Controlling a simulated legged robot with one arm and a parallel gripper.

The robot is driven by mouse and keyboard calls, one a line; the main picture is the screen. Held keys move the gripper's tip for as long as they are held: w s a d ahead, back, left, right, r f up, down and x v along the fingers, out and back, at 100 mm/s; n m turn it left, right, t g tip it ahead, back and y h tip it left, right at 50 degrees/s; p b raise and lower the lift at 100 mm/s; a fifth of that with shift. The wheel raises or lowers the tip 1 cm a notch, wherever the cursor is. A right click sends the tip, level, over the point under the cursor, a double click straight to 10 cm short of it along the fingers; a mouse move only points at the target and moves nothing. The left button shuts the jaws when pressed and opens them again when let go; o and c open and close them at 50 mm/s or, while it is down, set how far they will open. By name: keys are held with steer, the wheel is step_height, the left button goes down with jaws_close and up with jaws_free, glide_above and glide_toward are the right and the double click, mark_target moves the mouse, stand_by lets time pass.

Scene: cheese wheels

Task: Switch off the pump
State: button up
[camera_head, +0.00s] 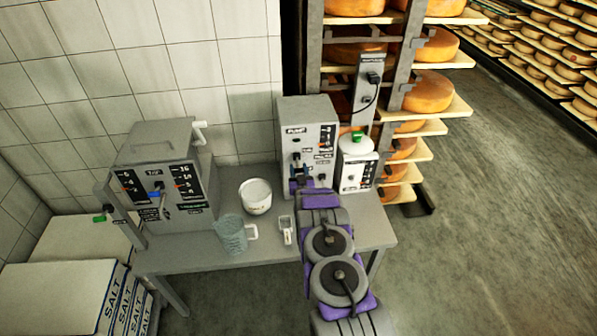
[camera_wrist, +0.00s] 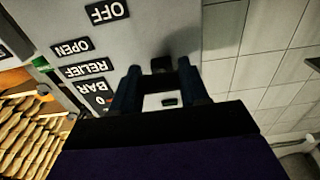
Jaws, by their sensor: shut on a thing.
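The pump (camera_head: 303,112) is a grey box labelled PUMP at the back right of the table, with dark label strips and controls on its front. In the head view my gripper (camera_head: 299,172) is at the pump's front, over its controls. In the wrist view the pump face (camera_wrist: 145,38) fills the upper left, with upside-down labels OFF, OPEN, RELIEF and BAR. The gripper (camera_wrist: 158,78) is shut on a dark part of the pump, apparently its switch. The fingers and shadow hide most of this part, so its setting cannot be told.
A grey machine (camera_head: 165,175) with dials stands at the table's left. A white bowl (camera_head: 256,196), a clear jug (camera_head: 231,233) and a small device (camera_head: 286,230) sit between. A white container (camera_head: 356,165) with a green cap adjoins the pump. Cheese shelves (camera_head: 432,107) rise behind it.

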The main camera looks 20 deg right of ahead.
steer(key=shift+w+f+t+b, duration=0.15)
steer(key=shift+f+t+b, duration=0.25)
steer(key=shift+t, duration=0.2)
steer(key=shift+d+r, duration=0.1)
steer(key=shift+r, duration=0.05)
steer(key=o, duration=1)
steer(key=shift+p+v, duration=1.75)
steer(key=shift+v, duration=6.95)
